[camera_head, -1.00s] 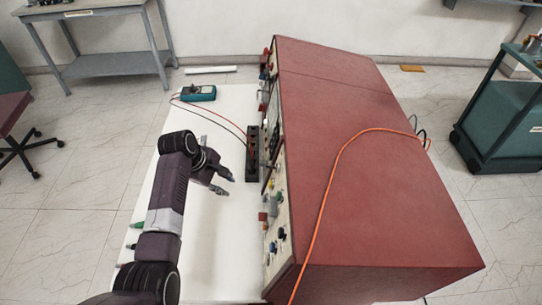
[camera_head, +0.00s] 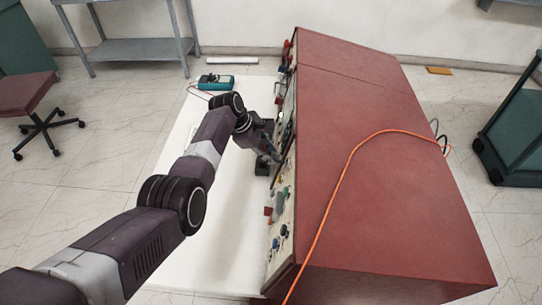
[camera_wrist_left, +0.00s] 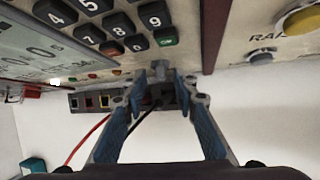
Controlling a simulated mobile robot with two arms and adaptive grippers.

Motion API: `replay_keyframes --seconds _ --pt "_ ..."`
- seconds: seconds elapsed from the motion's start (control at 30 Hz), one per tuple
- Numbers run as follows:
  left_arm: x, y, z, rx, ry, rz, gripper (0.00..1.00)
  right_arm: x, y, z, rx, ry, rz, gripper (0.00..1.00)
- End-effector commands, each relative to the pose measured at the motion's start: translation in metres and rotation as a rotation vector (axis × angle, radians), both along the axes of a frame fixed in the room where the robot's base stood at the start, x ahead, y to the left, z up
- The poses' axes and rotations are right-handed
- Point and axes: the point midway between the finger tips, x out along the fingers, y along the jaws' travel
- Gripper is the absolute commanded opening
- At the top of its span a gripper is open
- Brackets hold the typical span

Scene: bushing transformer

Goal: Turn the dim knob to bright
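The red cabinet (camera_head: 390,190) has a control panel (camera_head: 283,205) on its left side, carrying several small knobs and switches. I cannot tell which knob is the dim knob. My left gripper (camera_head: 270,153) is close to the panel's middle, with its tips partly hidden. In the left wrist view the gripper (camera_wrist_left: 160,92) has its two blue-padded fingers apart, below the panel face. A grey metal post (camera_wrist_left: 160,70) shows between the fingertips; I cannot tell whether they touch it. A yellow knob (camera_wrist_left: 302,20) and a grey knob (camera_wrist_left: 262,57) are on the panel to the right. My right gripper is not in view.
A keypad (camera_wrist_left: 115,22) and a display (camera_wrist_left: 35,45) are on the panel's left in the wrist view. A white table (camera_head: 215,215) lies before the panel, with a teal meter (camera_head: 216,82) at its far end. An orange cable (camera_head: 345,160) crosses the cabinet top.

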Motion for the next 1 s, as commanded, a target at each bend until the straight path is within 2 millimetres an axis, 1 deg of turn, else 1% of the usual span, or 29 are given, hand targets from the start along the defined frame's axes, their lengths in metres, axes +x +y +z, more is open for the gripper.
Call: replay_keyframes --seconds 0.03,0.2,0.5,0.53,0.77,1.0 --pt "0.0002 -0.0018 -0.0054 0.0 0.002 -0.001 0.27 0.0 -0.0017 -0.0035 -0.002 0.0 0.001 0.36" --pt "0.0019 -0.0048 -0.011 0.0 0.001 0.0 0.27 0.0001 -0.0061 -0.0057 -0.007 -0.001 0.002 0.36" --pt "0.0022 -0.0054 -0.0118 0.0 0.0 0.0 0.27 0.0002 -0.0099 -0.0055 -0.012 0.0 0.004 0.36" --pt "0.0022 -0.0054 -0.0118 0.0 0.0 0.0 0.26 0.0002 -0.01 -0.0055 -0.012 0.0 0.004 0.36" --pt "0.0021 -0.0053 -0.0118 0.0 0.001 0.0 0.0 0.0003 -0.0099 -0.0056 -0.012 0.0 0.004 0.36" --pt "0.0018 -0.0052 -0.0106 0.0 -0.007 -0.002 0.0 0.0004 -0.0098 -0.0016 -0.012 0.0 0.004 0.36"
